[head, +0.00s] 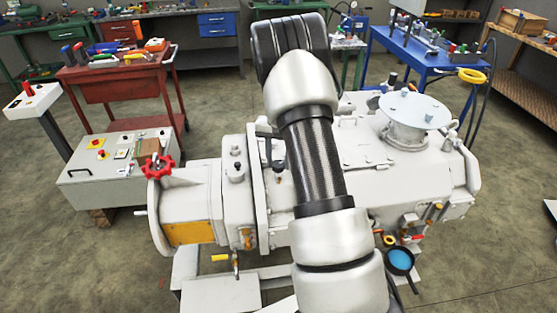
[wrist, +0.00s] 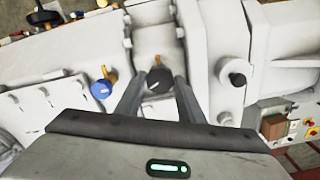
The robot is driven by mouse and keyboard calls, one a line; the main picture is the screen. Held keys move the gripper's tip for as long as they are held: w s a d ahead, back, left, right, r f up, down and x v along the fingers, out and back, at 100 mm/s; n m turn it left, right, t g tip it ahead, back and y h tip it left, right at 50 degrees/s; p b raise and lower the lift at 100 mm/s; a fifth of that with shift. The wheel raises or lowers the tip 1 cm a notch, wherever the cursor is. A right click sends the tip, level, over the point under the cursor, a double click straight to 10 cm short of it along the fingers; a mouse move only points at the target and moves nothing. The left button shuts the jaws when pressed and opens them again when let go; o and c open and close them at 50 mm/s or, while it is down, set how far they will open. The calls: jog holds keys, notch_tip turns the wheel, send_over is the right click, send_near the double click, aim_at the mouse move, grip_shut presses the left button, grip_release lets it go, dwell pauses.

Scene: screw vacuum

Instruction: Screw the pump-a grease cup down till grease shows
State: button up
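In the wrist view, a round black cap (wrist: 160,80) with a white line on its top sits on the pale machine housing, with a small brass-coloured piece just behind it. My gripper (wrist: 160,78) has one finger on each side of this cap, with a narrow gap showing on both sides. A blue cap (wrist: 101,90), also with a white line and a brass-coloured piece, sits to the left. No label shows which cap is the pump-a grease cup. In the head view my arm hides my gripper and the cap beneath it.
The pale pump (head: 355,185) fills the middle of the head view. A red handwheel (head: 158,168) is at its left end, near a grey control box (head: 115,170). A black knob (wrist: 237,78) stands right of my gripper. A blue-filled pan (head: 400,261) is at front right.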

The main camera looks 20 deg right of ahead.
jog(key=o, duration=0.4)
jog(key=shift+r, duration=0.1)
notch_tip(320, 180, up, 17)
jog(key=shift+r+p, duration=0.2)
jog(key=shift+p, duration=0.1)
dwell(0.4)
